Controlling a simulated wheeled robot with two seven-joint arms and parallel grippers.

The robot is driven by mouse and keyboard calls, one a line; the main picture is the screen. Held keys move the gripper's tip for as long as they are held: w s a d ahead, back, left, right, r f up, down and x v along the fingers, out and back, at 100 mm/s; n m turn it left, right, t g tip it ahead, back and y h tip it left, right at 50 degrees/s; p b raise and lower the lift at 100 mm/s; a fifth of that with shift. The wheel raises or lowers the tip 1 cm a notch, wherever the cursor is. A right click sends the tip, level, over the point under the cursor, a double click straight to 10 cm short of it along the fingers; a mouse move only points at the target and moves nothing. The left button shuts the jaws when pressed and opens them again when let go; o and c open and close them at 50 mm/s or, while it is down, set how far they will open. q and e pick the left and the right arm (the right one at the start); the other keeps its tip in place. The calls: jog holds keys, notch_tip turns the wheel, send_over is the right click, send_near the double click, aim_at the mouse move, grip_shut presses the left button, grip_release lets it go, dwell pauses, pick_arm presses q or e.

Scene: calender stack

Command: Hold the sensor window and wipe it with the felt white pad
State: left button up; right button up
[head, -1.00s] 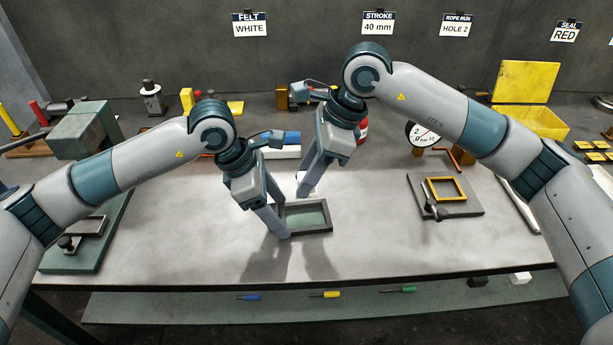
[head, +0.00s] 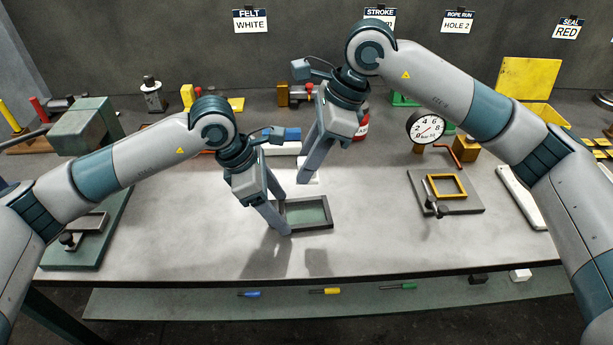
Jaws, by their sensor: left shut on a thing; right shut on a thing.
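The sensor window (head: 306,214) is a dark rectangular frame with a grey-green pane, low over the middle of the bench. My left gripper (head: 280,224) is shut on its left edge. My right gripper (head: 307,176) is just behind and above the window, shut on the white felt pad (head: 313,180), which shows only in part between and beside the fingers. The pad looks apart from the pane. A sign at the back reads "FELT WHITE" (head: 250,20).
A blue and white block (head: 287,147) and a red can (head: 361,125) stand behind the grippers. A dial gauge (head: 427,128) and a plate with a yellow frame (head: 446,187) are to the right. The bench front (head: 380,250) is clear.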

pick_arm(q)
jog(key=o, duration=1.1)
jog(key=shift+r, duration=0.1)
jog(key=v, duration=1.2)
